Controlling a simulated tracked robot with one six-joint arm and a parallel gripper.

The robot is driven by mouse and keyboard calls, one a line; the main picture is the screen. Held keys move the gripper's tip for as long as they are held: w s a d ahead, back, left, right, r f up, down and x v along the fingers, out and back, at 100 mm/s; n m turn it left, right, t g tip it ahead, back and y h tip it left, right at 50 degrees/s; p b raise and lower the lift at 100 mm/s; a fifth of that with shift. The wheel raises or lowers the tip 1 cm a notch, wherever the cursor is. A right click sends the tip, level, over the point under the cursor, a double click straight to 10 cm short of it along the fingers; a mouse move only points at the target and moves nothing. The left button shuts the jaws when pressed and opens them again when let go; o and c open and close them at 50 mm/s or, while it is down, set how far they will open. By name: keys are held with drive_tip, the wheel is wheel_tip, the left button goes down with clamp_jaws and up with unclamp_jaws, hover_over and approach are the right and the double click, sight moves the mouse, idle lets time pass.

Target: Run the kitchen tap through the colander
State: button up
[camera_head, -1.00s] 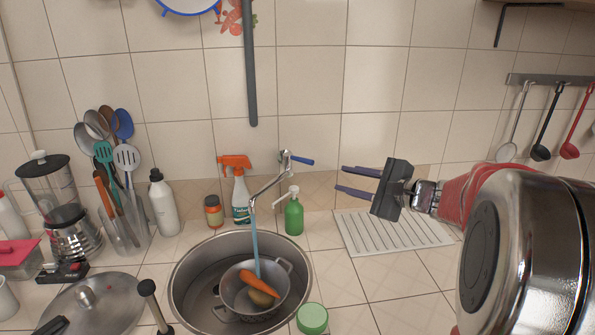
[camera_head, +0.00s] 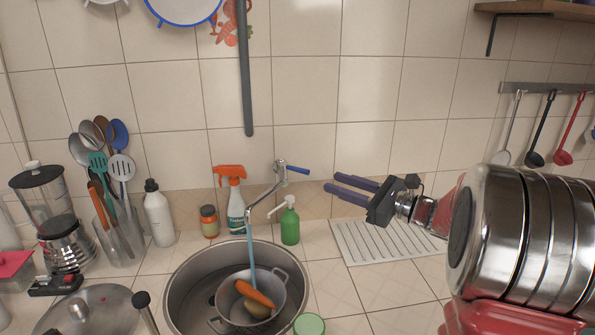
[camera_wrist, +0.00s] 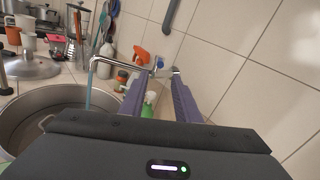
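The tap (camera_head: 262,197) stands behind the sink, with a blue lever (camera_head: 298,170) pointing right. A blue water stream (camera_head: 250,250) runs from its spout into the metal colander (camera_head: 271,297) in the sink. The colander holds an orange carrot (camera_head: 254,294) and a brownish potato-like item (camera_head: 256,309). My gripper (camera_head: 331,183) is open and empty, its purple fingers pointing left, a short way right of the lever. In the wrist view, the fingers (camera_wrist: 159,77) are parted, and the tap spout (camera_wrist: 118,62) shows left of them.
A green soap pump (camera_head: 290,224) stands right of the tap, below the fingertips' level. An orange-topped spray bottle (camera_head: 236,208) and a jar (camera_head: 209,222) stand left. A white drainer (camera_head: 365,246) lies below my gripper. The round sink (camera_head: 172,290) is in front.

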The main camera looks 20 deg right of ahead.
sight(287, 166)
drive_tip(key=x, duration=1.3)
drive_tip(key=shift+w+a, duration=0.15)
drive_tip(key=shift+w, duration=0.1)
drive_tip(key=shift+c, duration=0.4)
clamp_jaws()
